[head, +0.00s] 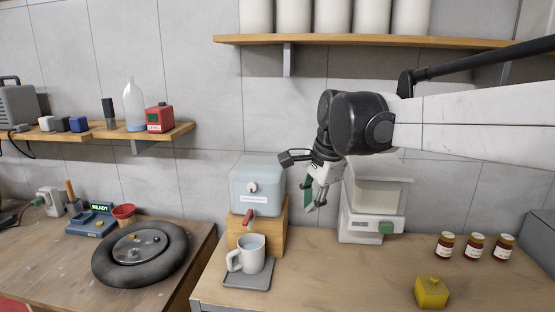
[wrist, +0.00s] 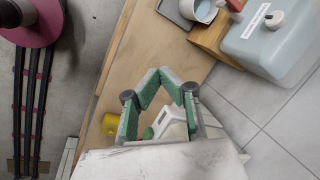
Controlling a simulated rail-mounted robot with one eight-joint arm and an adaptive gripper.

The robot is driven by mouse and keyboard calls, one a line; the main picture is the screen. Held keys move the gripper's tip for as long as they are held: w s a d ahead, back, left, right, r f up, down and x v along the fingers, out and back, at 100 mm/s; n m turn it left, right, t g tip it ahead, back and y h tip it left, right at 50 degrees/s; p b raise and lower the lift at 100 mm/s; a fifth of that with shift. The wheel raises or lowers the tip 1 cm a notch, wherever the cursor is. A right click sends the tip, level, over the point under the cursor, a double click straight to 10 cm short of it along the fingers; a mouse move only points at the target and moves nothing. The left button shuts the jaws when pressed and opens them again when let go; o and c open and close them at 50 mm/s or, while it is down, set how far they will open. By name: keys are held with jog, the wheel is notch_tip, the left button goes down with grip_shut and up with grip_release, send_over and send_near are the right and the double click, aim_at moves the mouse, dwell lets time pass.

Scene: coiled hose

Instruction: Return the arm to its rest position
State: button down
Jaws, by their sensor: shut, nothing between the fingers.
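My gripper (head: 315,203) hangs from my white and black arm, which reaches in from the right in the head view. Its green-padded fingers point down, in the air above the right-hand counter, to the right of the blue-grey dispenser (head: 256,187) and in front of the white machine with a clear bin (head: 375,205). In the wrist view the tips of my gripper (wrist: 160,74) come together in a point. The fingers are shut with nothing between them.
A white mug (head: 248,256) stands on a grey mat (head: 240,281) below the dispenser's tap. A yellow block (head: 432,292) and three jars (head: 475,247) are at the right. A dark coiled ring (head: 105,266) lies on the left counter. A wooden shelf (head: 365,42) is above my arm.

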jog(key=s+d+f+n+t+b, duration=0.1)
jog(key=s+d+f+n, duration=0.3)
jog(key=s, duration=0.4)
jog(key=s+d+f+n+t+h+b, duration=0.1)
jog(key=s+d+f+n, duration=0.2)
jog(key=s, duration=0.5)
jog(key=s+d+f+n+t+h+b, duration=0.1)
jog(key=s+d+f+n+t+b, duration=0.1)
jog(key=s+d+f+n, duration=0.2)
jog(key=s+d+f, duration=0.1)
jog(key=s+f, duration=0.2)
jog(key=s, duration=0.1)
jog(key=shift+d+f+n, duration=0.15)
jog(key=shift+d+n, duration=0.1)
jog(key=shift+n, duration=0.05)
